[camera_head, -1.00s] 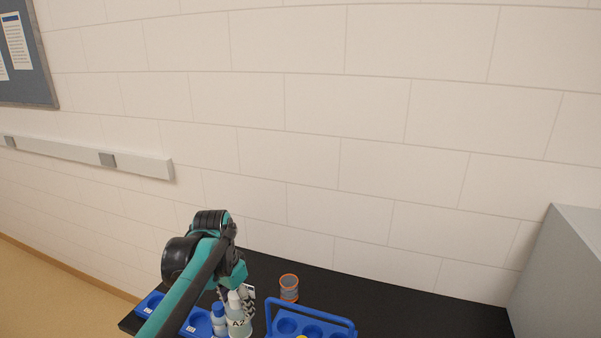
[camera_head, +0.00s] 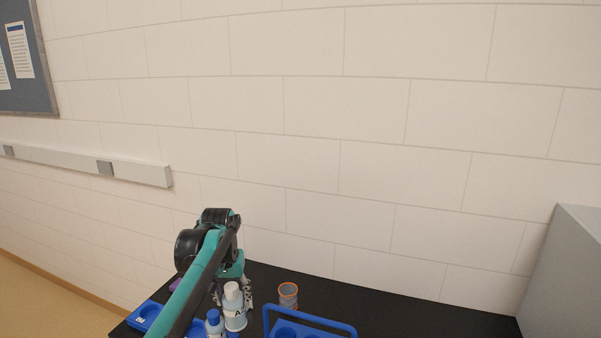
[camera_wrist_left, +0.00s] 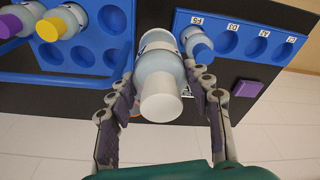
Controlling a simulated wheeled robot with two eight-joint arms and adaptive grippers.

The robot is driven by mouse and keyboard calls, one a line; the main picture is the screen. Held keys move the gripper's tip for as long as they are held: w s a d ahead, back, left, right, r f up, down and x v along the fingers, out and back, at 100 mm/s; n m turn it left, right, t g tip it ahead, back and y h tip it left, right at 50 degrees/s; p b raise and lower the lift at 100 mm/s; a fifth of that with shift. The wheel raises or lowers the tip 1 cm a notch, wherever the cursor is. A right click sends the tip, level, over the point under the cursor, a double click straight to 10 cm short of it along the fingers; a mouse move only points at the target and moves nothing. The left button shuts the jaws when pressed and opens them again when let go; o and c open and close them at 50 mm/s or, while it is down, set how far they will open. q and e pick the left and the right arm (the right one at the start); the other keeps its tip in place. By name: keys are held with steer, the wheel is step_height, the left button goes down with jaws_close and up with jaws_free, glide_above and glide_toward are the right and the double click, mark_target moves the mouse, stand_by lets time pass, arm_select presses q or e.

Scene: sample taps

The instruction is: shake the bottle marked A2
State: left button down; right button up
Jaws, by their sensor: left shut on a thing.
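The bottle marked A2 (camera_head: 235,308) is white with a white cap. Only part of its label shows now in the head view, beside the gripper. My left gripper (camera_head: 232,290) is shut on it and holds it upright or nearly so, apparently a little above the table. In the left wrist view the bottle (camera_wrist_left: 160,75) sits between the two fingers (camera_wrist_left: 165,105), its white cap towards the camera. My right gripper is not in view.
A blue-capped bottle (camera_head: 214,325) stands close by in a blue labelled rack (camera_head: 145,316). A blue carrier with a handle (camera_head: 310,316) holds yellow-capped (camera_wrist_left: 60,24) and purple-capped (camera_wrist_left: 14,24) bottles. An orange-rimmed cup (camera_head: 288,296) stands behind. A grey cabinet (camera_head: 565,270) is at right.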

mark_target(234, 307)
arm_select(q)
step_height(234, 307, down, 4)
steer(key=shift+f, duration=0.25)
steer(key=r, duration=0.4)
steer(key=w+r, duration=0.1)
steer(key=r, duration=0.2)
steer(key=shift+a, duration=0.1)
step_height(234, 307, down, 7)
steer(key=shift+s+f, duration=0.1)
steer(key=shift+s, duration=0.25)
steer(key=shift+w, duration=0.1)
